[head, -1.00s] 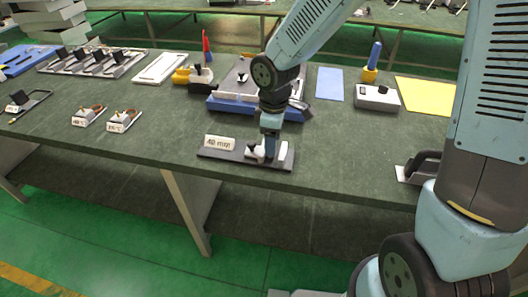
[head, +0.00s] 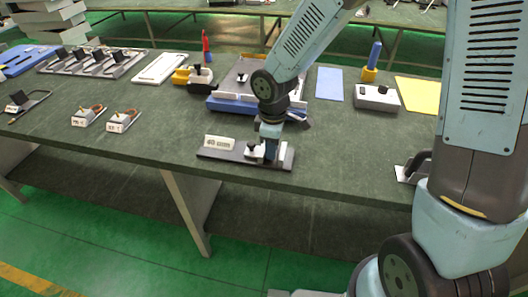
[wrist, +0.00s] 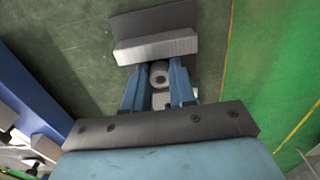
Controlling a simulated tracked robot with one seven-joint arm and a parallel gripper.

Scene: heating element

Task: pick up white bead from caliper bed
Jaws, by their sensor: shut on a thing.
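The caliper bed (head: 228,156) is a dark flat plate near the front edge of the bench, with a "40 mm" label block (head: 219,142) and pale jaw blocks on it. My gripper (head: 270,156) points down over the right half of the bed. In the wrist view my gripper (wrist: 157,86) is shut on the white bead (wrist: 159,70), a round white piece with a grey centre between the two blue fingers. A pale block (wrist: 156,46) of the bed lies just beyond the fingertips. In the head view the fingers mostly hide the bead.
A blue tray (head: 225,103) stands behind the bed. Two small labelled holders (head: 88,115) sit to the left. A white box (head: 377,98), a blue mat (head: 330,84) and a yellow mat (head: 418,95) are at the right.

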